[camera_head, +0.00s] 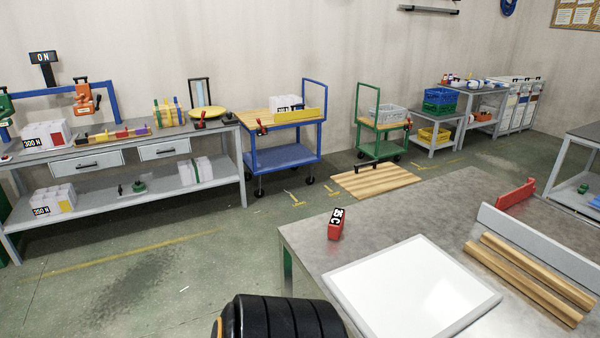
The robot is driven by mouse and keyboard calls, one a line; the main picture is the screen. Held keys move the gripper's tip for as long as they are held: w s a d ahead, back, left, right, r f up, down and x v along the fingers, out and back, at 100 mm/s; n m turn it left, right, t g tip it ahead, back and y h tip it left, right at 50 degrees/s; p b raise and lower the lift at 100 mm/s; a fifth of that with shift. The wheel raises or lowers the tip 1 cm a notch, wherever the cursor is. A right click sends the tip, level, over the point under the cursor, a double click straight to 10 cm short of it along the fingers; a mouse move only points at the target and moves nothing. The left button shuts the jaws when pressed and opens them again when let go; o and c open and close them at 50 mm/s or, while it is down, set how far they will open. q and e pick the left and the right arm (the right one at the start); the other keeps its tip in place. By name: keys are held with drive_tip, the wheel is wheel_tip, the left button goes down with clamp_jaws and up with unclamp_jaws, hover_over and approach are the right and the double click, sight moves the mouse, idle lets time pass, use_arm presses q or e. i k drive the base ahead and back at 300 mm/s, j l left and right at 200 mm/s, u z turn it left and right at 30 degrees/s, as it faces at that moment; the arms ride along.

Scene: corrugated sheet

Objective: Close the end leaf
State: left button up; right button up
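No part is plainly marked as the end leaf, and I cannot tell which panel it is. A flat wooden panel (376,181) with a black handle lies low at floor level in front of the green cart (381,126). I cannot tell whether it is joined to anything. Neither of my grippers is in view.
A grey table (390,219) fills the near right, with a white board (411,290), a red block (335,226) marked 25 C and wooden bars (524,279). A loaded workbench (120,202) stands left. Open floor (170,275) lies between them.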

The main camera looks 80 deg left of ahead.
sight(369, 181)
drive_tip(key=u, duration=2.05)
drive_tip(key=i+j+u, duration=0.45)
drive_tip(key=j, duration=0.25)
drive_tip(key=i+j+u, duration=0.5)
drive_tip(key=i, duration=0.2)
drive_tip(key=i+j+u, duration=0.45)
drive_tip(key=i, duration=0.2)
drive_tip(key=i+z, duration=0.2)
drive_tip(key=i, duration=0.3)
drive_tip(key=i+z, duration=0.25)
drive_tip(key=i, duration=0.2)
drive_tip(key=i+j+z, duration=0.2)
drive_tip(key=i, duration=0.25)
drive_tip(key=i+j+z, duration=0.25)
drive_tip(key=i, duration=0.2)
drive_tip(key=i+l+z, duration=0.2)
drive_tip(key=i+z, duration=0.25)
drive_tip(key=i+l+z, duration=0.1)
drive_tip(key=i+z, duration=0.15)
drive_tip(key=z, duration=0.25)
drive_tip(key=i+j+z, duration=0.1)
drive_tip(key=i+z, duration=0.35)
drive_tip(key=i+j+z, duration=0.15)
drive_tip(key=z, duration=0.35)
drive_tip(key=i+j+z, duration=0.45)
drive_tip(key=k+l, duration=0.05)
